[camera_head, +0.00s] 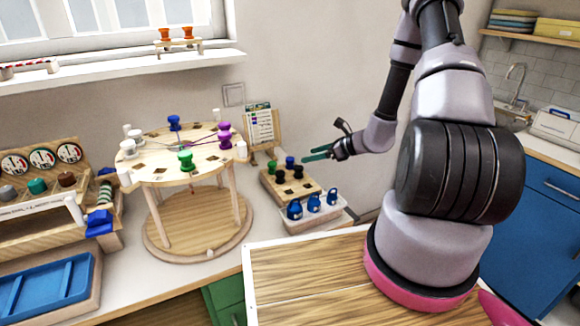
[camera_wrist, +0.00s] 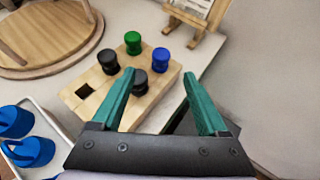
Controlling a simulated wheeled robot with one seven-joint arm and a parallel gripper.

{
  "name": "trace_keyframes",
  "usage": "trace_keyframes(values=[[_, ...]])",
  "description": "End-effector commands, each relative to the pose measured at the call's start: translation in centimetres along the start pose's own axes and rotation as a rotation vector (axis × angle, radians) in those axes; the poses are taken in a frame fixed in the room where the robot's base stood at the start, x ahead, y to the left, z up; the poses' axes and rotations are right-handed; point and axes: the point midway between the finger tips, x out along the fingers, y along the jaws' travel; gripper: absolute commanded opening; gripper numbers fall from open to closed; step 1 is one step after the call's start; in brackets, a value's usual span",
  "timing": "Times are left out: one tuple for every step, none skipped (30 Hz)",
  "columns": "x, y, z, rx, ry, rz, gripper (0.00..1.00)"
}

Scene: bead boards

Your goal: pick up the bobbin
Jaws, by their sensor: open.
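A wooden block (camera_head: 289,189) holds several bobbins and shows one empty square hole in the wrist view. There, a green bobbin (camera_wrist: 133,43), a blue bobbin (camera_wrist: 161,58) and two black ones, left (camera_wrist: 108,61) and near the middle (camera_wrist: 140,83), stand upright. My gripper (camera_wrist: 157,75), with teal fingers, is open and empty. In the wrist view its left finger partly covers the middle black bobbin, and the blue bobbin appears beyond the fingertips. In the head view my gripper (camera_head: 317,153) is above and right of the block. Which bobbin is meant is not clear.
A round wooden stand (camera_head: 185,160) with blue, purple, green and white bobbins stands to the left. A tray with blue lidded pots (camera_head: 313,204) sits in front of the block. A card on an easel (camera_head: 258,125) stands behind. The wall is close behind.

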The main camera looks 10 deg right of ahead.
Motion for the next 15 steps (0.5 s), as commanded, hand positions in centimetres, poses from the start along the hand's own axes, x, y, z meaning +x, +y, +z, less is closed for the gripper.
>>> trace_keyframes(values=[[0.5, 0.0, -0.1, 0.005, 0.000, -0.002, 0.77], [0.9, 0.0, -0.2, 0.006, 0.000, -0.002, 0.77], [1.6, 0.0, -0.2, 0.006, 0.000, 0.000, 0.77], [2.1, 0.1, -0.2, 0.006, 0.000, 0.000, 0.77], [2.6, 0.0, -0.2, 0.005, -0.001, -0.001, 0.77], [3.2, 0.0, -0.1, 0.004, -0.001, 0.000, 0.77], [3.7, 0.0, -0.2, 0.005, 0.000, 0.000, 0.77], [4.1, 0.0, -0.2, 0.004, 0.000, 0.000, 0.77], [4.6, 0.0, -0.1, 0.003, 0.000, 0.000, 0.77], [4.9, 0.0, -0.1, 0.003, 0.000, -0.001, 0.77], [5.1, 0.0, -0.1, 0.004, 0.000, -0.002, 0.77], [5.3, 0.0, -0.1, 0.005, 0.000, -0.002, 0.77], [5.5, 0.0, -0.1, 0.005, 0.000, -0.002, 0.77], [5.7, 0.0, -0.1, 0.004, 0.000, -0.001, 0.77], [6.1, 0.0, -0.1, 0.004, 0.000, -0.001, 0.77]])
